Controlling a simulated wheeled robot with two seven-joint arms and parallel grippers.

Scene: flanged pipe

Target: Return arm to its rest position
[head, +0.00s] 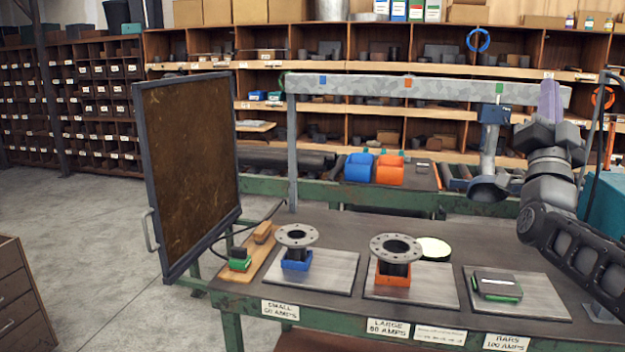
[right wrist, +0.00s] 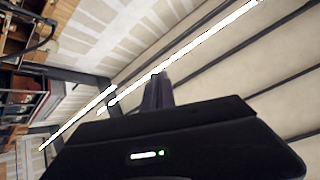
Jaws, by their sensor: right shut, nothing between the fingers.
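My right arm comes in from the right in the head view and is raised above the bench's right end. Its gripper (head: 550,101) points upward, shut and empty, clear of everything on the bench. In the right wrist view the shut fingers (right wrist: 158,92) point toward the ceiling, with nothing between them. My left gripper is not in view. On the bench (head: 330,222) a smaller flanged pipe (head: 297,236) stands upright on a blue block, and a larger flanged pipe (head: 396,249) stands upright on an orange block.
A dark screen (head: 188,170) stands at the bench's left. A beam (head: 430,88) spans above the bench, with a lamp-like hood (head: 489,188) hanging near my right arm. A plate with a green-edged block (head: 497,287) lies at the right. Blue and orange bins (head: 388,170) stand behind.

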